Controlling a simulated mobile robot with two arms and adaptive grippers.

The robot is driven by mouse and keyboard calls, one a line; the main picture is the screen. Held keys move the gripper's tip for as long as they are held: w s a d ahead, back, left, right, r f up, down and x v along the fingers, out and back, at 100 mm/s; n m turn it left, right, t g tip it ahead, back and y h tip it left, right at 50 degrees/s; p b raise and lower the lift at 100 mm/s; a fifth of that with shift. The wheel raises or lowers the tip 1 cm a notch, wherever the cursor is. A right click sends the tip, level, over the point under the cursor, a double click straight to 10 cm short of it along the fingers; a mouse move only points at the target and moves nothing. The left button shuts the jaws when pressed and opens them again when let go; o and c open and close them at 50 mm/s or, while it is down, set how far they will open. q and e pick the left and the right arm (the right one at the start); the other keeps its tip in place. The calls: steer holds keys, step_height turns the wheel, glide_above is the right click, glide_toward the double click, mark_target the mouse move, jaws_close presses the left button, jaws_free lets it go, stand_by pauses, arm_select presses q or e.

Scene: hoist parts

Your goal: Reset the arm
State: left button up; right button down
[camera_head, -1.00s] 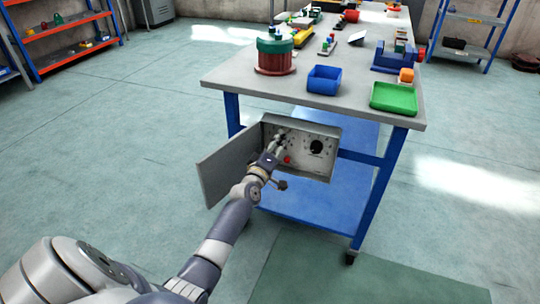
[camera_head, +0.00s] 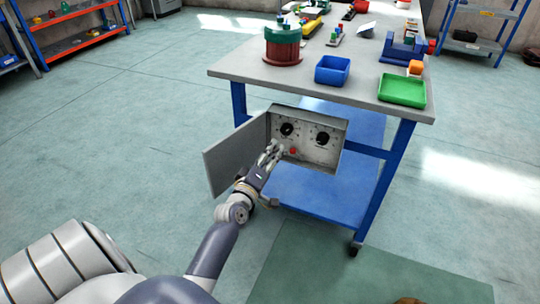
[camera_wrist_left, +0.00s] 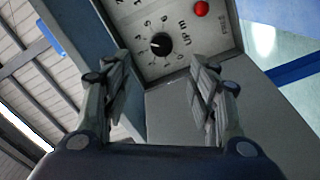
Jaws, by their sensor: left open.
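My left gripper (camera_head: 272,156) is open and empty in front of a grey control box (camera_head: 335,128) under the table's near edge. The box door (camera_head: 235,156) stands open to the left. The panel has two black dials, a left one (camera_head: 287,130) and a right one (camera_head: 322,139), and a red button (camera_head: 293,151). In the left wrist view, the open fingers (camera_wrist_left: 162,100) frame a black dial (camera_wrist_left: 161,44) with numbers around it, and the red button (camera_wrist_left: 201,8) is at the top. The fingers appear apart from the dial. My right gripper is not in view.
The workbench (camera_head: 240,65) with blue legs holds a blue bin (camera_head: 332,70), a green tray (camera_head: 402,90) and a green-and-red drum (camera_head: 283,46). Orange shelves (camera_head: 70,30) stand back left. The floor to the left is clear.

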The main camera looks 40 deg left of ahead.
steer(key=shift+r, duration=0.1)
arm_select(q)
steer(key=s+d+f+m+g+h, duration=0.3)
steer(key=s+d+f+m+g, duration=0.25)
steer(key=s+d+f, duration=0.55)
steer(key=s+d+f+m+g+h, duration=0.2)
steer(key=s+d+f+m+g, duration=0.4)
steer(key=f, duration=1)
steer(key=s+f+m+g+p, duration=0.1)
steer(key=s+p, duration=0.4)
steer(key=s, duration=0.6)
steer(key=s+f+m+g+p, duration=0.2)
steer(key=s+f+p, duration=0.3)
steer(key=s, duration=0.5)
steer(key=s+f+m+g+y+p, duration=0.1)
steer(key=s+f+m+g+p, duration=0.1)
steer(key=s+p, duration=0.5)
steer(key=s+f+m, duration=0.1)
steer(key=s, duration=0.3)
steer(key=shift+s+a+f, duration=0.25)
steer(key=shift+s+f, duration=0.1)
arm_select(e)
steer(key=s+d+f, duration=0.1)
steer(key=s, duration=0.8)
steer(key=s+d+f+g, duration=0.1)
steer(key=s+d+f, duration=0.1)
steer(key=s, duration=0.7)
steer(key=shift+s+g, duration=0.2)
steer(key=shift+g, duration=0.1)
